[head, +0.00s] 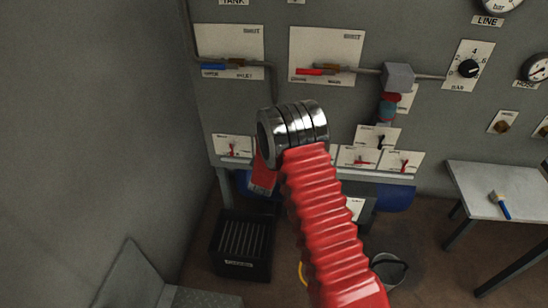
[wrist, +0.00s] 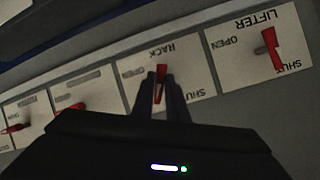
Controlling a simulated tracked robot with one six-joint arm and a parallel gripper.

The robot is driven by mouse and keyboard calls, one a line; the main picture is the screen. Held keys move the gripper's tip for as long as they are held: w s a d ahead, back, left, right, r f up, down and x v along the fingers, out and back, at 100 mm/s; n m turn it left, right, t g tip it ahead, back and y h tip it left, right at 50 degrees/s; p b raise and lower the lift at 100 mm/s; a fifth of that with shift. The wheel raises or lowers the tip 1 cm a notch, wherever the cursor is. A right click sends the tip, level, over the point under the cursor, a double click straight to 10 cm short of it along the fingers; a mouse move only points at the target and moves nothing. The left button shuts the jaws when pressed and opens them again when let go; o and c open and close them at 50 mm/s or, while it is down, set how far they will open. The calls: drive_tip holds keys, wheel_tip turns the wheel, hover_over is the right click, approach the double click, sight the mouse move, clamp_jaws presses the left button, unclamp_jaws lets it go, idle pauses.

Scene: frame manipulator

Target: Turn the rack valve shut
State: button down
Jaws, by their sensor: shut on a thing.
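The rack valve's small red handle (wrist: 160,84) stands on a white plate (wrist: 133,72) marked RACK, OPEN and SHUT, upside down in the wrist view. My gripper (wrist: 161,76) is shut on this handle, one dark finger on each side. The handle lies roughly along the fingers; its exact angle against the marks is hard to tell. The fingers and dark gripper body hide part of the plate. In the head view my red arm sleeve and metal rings cover the rack plate, and my fingertips are hidden.
The lifter valve (wrist: 271,48) sits close to the right in the wrist view. Other red-handled valves (wrist: 70,108) are on the left. In the head view, a black crate (head: 243,245), a bucket (head: 388,268) and a table (head: 495,190) with a brush stand below the panel.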

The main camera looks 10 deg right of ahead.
drive_tip(key=shift+s+a+f+n+g+h, duration=0.1)
drive_tip(key=shift+a+f+n+g+h, duration=0.1)
drive_tip(key=shift+n+h, duration=0.5)
drive_tip(key=shift+a+f+n+g+h, duration=0.15)
drive_tip(key=shift+n+h, duration=0.35)
drive_tip(key=shift+n, duration=0.4)
drive_tip(key=shift+d, duration=0.1)
drive_tip(key=c, duration=2.1)
unclamp_jaws()
drive_tip(key=o, duration=0.4)
drive_tip(key=shift+r, duration=0.2)
drive_tip(key=shift+c, duration=0.2)
